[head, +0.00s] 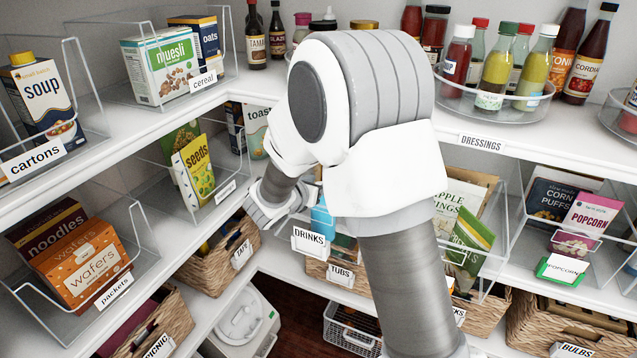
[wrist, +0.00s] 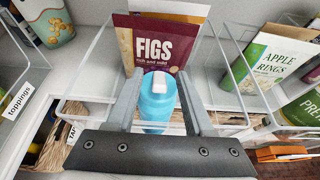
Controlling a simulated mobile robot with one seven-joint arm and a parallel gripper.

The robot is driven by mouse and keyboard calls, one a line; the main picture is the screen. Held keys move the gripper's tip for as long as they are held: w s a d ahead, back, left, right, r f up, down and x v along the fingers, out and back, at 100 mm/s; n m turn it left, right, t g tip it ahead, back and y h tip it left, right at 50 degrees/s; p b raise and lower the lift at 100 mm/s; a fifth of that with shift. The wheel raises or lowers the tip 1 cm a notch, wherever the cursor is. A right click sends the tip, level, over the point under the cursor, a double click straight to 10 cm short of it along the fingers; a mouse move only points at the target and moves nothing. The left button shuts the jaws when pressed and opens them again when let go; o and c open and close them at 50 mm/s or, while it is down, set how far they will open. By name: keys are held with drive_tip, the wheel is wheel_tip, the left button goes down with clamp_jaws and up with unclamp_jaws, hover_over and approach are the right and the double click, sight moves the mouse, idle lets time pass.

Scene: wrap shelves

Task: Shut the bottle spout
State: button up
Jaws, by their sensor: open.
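The blue bottle (wrist: 156,108) stands in a clear bin in the wrist view, in front of a FIGS packet. Its white spout (wrist: 159,82) shows on top; I cannot tell how far it is tilted. My gripper (wrist: 159,78) is open, one finger on each side of the bottle in the picture, with no clear contact. In the head view the blue bottle (head: 322,221) shows above the DRINKS label, partly hidden by my arm. My fingertips cannot be made out there.
The FIGS packet (wrist: 158,42) stands behind the bottle. An APPLE RINGS packet (wrist: 268,62) is to the right. The DRINKS label (head: 309,241) hangs at the bin's front. An upper shelf with dressings (head: 490,108) runs above.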

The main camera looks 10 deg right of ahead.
clamp_jaws()
drive_tip(key=shift+f, duration=0.1)
drive_tip(key=b, duration=0.2)
drive_tip(key=shift+s+f+b, duration=0.1)
drive_tip(key=shift+f+b, duration=0.2)
drive_tip(key=shift+f, duration=0.05)
drive_tip(key=t+b, duration=0.1)
drive_tip(key=b, duration=0.2)
drive_tip(key=f+t+h+b, duration=0.1)
drive_tip(key=b, duration=0.3)
drive_tip(key=t+h+b, duration=0.1)
drive_tip(key=b, duration=0.3)
drive_tip(key=shift+s+a+f, duration=0.2)
drive_tip(key=shift+s+a, duration=0.05)
drive_tip(key=shift+r+t+h, duration=0.1)
drive_tip(key=shift+t+h, duration=0.2)
drive_tip(key=shift+t, duration=0.1)
unclamp_jaws()
